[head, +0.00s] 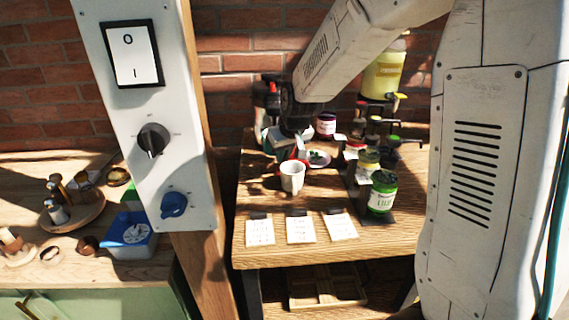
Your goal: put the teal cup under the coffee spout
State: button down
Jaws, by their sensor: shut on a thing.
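My gripper (293,161) hangs over the middle of the wooden table, below the black wrist of my arm, and is small and partly hidden. Its red-tipped fingers are at the rim of a pale, whitish cup (292,178), and they look shut on it. The cup is upright, at or just above the tabletop; I cannot tell which. No clearly teal cup shows; a pale teal-grey patch behind the cup may be part of my gripper. No coffee spout can be made out; my arm covers part of the back of the table.
Jars stand on the right, with a green jar (382,192) nearest. A small dish (318,158) is just behind the cup. Three paper cards (300,229) lie along the front edge. A wooden post (200,180) with a white switch panel (150,130) stands left. A yellow dispenser (383,75) is behind.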

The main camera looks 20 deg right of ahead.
aim_at(287, 164)
jog(key=f, duration=0.1)
jog(key=s+f, duration=0.1)
jog(key=shift+s+d+f+g, duration=0.15)
jog(key=shift+s+f+g, duration=0.15)
jog(key=shift+f, duration=0.1)
jog(key=shift+w+f, duration=0.7)
jog(key=shift+f, duration=0.05)
jog(key=shift+s, duration=0.2)
jog(key=c, duration=1.6)
grip_release()
jog(key=shift+r, duration=0.4)
jog(key=shift+o, duration=0.5)
jog(key=v, duration=1)
jog(key=shift+r, duration=0.45)
jog(key=s+r+g, duration=0.1)
jog(key=s+r, duration=0.1)
jog(key=s, duration=1.3)
jog(key=s+a+r+m+g, duration=0.1)
jog(key=s+g, duration=0.1)
jog(key=s, duration=1.4)
jog(key=shift+r, duration=0.4)
